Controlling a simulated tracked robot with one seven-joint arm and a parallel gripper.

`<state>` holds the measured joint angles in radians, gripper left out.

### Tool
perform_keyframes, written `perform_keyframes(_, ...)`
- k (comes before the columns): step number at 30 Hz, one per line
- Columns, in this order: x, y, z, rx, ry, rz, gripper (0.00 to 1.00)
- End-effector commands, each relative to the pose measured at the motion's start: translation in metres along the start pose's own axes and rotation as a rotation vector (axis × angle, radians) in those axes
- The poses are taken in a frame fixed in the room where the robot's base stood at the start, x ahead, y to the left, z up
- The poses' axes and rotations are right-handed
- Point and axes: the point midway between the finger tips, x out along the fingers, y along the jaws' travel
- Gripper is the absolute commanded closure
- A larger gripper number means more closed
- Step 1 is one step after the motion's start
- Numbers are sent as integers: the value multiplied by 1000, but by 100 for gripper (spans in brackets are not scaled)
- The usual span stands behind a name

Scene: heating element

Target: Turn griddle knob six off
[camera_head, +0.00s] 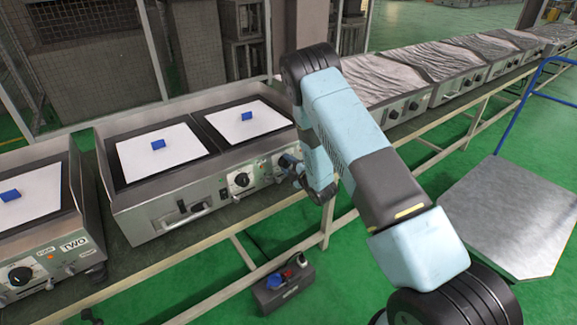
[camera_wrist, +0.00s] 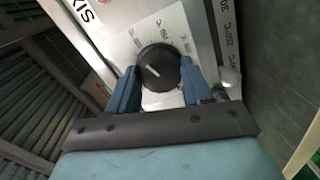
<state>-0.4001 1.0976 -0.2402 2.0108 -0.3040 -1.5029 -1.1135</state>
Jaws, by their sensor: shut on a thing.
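The double griddle (camera_head: 121,212) stands on the bench, with white plates and blue blocks on top. In the wrist view a round black knob (camera_wrist: 158,66) sits on a pale dial plate with temperature marks. Its white pointer line slants toward the upper left. Beside it is an upside-down label SIX (camera_wrist: 82,10). My gripper (camera_wrist: 160,80) has one blue finger on each side of this knob and is shut on it.
Another black knob (camera_head: 241,180) is on the same panel, left of my gripper. A griddle labelled TWO (camera_head: 73,244) stands at the left. More wrapped griddles (camera_head: 384,78) line the bench at right. A dark box (camera_head: 284,287) lies on the green floor below.

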Motion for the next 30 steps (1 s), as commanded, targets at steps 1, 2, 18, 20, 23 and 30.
perform_keyframes(1, -1, -4, -2, -41, -1, -6, 81)
perform_keyframes(2, 0, -4, -3, -69, -2, -6, 81)
perform_keyframes(18, -1, -8, -4, -580, -42, 8, 81)
perform_keyframes(20, -1, -9, -4, -637, -46, 9, 81)
perform_keyframes(23, -1, -9, -4, -731, -53, 12, 81)
perform_keyframes(30, -1, -10, -4, -942, -70, 19, 81)
